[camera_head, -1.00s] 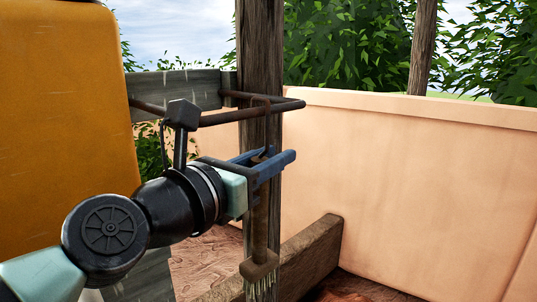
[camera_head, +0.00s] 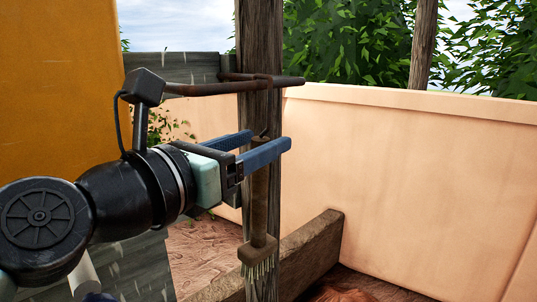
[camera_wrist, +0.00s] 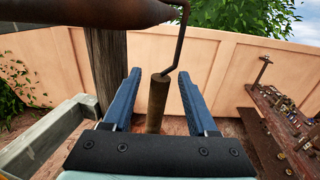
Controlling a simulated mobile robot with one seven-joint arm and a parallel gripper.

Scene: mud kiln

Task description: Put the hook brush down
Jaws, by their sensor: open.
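The hook brush (camera_head: 260,195) is upright in front of the wooden post, its wooden handle up and pale bristles down. My gripper (camera_head: 268,138) is open, with its blue fingers near the upper end of the handle. In the wrist view, the handle (camera_wrist: 157,100) stands between the two spread fingers (camera_wrist: 160,98), with visible gaps on both sides. A bent wire hook (camera_wrist: 178,45) rises from the handle top to the dark metal rail (camera_wrist: 110,10). The rail also shows above my gripper in the head view (camera_head: 215,88); the wire against the post is hard to make out there.
The wooden post (camera_head: 258,45) stands close behind the brush. A wooden beam (camera_head: 310,250) lies low beside it, and a pale clay wall (camera_head: 420,190) runs behind. An orange surface (camera_head: 60,80) fills the left. The wrist view shows a cluttered shelf (camera_wrist: 285,125) at right.

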